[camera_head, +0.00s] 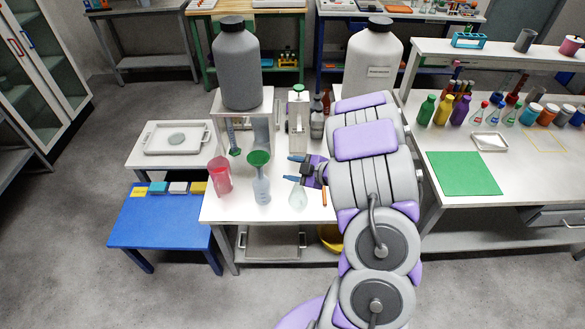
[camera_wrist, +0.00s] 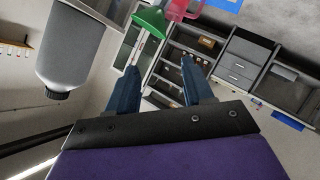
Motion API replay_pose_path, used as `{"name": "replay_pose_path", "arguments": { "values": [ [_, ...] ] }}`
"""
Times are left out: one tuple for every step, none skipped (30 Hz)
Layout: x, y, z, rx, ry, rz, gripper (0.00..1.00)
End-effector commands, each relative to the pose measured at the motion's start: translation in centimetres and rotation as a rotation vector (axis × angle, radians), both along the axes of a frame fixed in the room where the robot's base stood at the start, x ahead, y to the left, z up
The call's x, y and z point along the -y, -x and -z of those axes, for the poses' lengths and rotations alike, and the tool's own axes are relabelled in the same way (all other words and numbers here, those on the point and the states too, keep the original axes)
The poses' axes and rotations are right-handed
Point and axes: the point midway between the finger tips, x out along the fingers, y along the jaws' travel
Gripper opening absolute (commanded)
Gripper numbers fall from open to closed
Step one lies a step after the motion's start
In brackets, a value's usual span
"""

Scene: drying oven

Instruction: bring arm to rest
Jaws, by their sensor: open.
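My gripper (camera_head: 293,169) is open and empty. Part of my gripper is hidden behind my large grey and purple arm. In the wrist view my two blue fingers (camera_wrist: 162,92) stand apart with nothing between them. A green funnel (camera_wrist: 152,20) and a red beaker (camera_wrist: 184,8) show beyond the fingertips.
A red beaker (camera_head: 219,176) and a flask with a green funnel (camera_head: 260,178) stand left of my gripper. A large grey bottle (camera_head: 237,65) and a white bottle (camera_head: 373,60) stand behind. A green mat (camera_head: 463,174) lies on the right table. A low blue table (camera_head: 160,222) is at left.

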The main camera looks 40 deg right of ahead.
Motion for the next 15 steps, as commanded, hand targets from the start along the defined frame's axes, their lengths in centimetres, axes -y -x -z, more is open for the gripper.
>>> {"name": "replay_pose_path", "arguments": {
  "values": [
    [0.00, 0.00, 0.00, 0.000, 0.000, 0.000, 0.52],
    [0.00, -0.01, 0.00, 0.000, 0.000, 0.000, 0.52],
    [0.00, -0.01, 0.00, 0.000, 0.000, 0.000, 0.52],
    [0.00, -0.01, 0.00, 0.000, 0.000, 0.000, 0.52],
    [0.00, -0.01, 0.00, 0.000, 0.000, 0.000, 0.52],
    [0.01, -0.02, -0.01, 0.000, 0.000, 0.000, 0.52],
    [0.00, -0.01, 0.00, 0.000, 0.000, 0.000, 0.52],
    [0.00, -0.01, 0.00, 0.000, 0.000, 0.000, 0.52],
    [0.01, -0.03, 0.00, 0.000, 0.000, 0.000, 0.52],
    [0.01, -0.03, 0.00, 0.000, 0.000, 0.000, 0.52],
    [0.01, -0.03, 0.00, 0.000, 0.000, 0.000, 0.52],
    [0.02, -0.04, -0.02, 0.000, 0.001, 0.000, 0.52],
    [0.05, -0.08, -0.05, -0.002, 0.004, 0.003, 0.52],
    [0.14, -0.17, -0.11, -0.006, 0.010, 0.007, 0.52],
    [0.32, -0.36, -0.26, -0.014, 0.023, 0.018, 0.52]
  ]
}}
